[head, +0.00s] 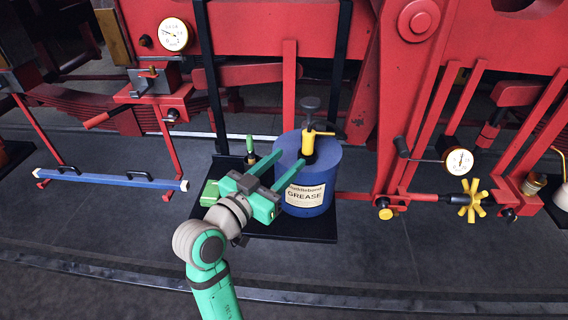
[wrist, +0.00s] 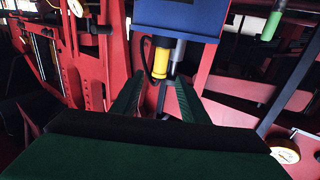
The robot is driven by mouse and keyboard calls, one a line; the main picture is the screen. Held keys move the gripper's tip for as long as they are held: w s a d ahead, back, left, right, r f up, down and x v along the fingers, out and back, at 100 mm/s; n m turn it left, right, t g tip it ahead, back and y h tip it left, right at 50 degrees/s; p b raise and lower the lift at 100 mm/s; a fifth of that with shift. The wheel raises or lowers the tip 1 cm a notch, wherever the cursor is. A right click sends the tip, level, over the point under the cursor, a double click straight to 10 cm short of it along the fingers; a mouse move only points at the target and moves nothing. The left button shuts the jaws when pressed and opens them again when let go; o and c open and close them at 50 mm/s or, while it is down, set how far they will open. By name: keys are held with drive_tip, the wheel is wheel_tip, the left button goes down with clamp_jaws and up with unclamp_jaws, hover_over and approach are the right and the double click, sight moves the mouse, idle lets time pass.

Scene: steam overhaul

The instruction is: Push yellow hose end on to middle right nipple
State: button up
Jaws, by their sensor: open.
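The yellow hose end (head: 308,143) stands upright at the top of the blue grease drum (head: 305,185), beside the pump rod with its black knob (head: 311,104). A short black hose runs from it. My gripper (head: 289,161) is open, with its two green fingers pointing toward the yellow part. In the wrist view, which looks upside down, the yellow hose end (wrist: 160,62) shows just beyond and between the fingertips (wrist: 157,86), not gripped. The grey pump rod (wrist: 176,58) is close beside it. I cannot tell which fitting is the middle right nipple.
The drum stands on a black tray (head: 300,230) with a green-handled tool (head: 250,147). Red locomotive frame and rods (head: 415,90) rise behind. A gauge (head: 458,161) and yellow handwheel (head: 470,203) are at right. A blue bar (head: 110,179) is at left. The front floor is clear.

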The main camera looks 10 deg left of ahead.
sight(305, 142)
drive_tip(key=x, duration=0.8)
drive_tip(key=shift+w, duration=0.1)
drive_tip(key=shift+w+d, duration=0.15)
drive_tip(key=shift+w, duration=0.15)
drive_tip(key=shift+c, duration=0.3)
clamp_jaws()
drive_tip(key=shift+s+r, duration=0.1)
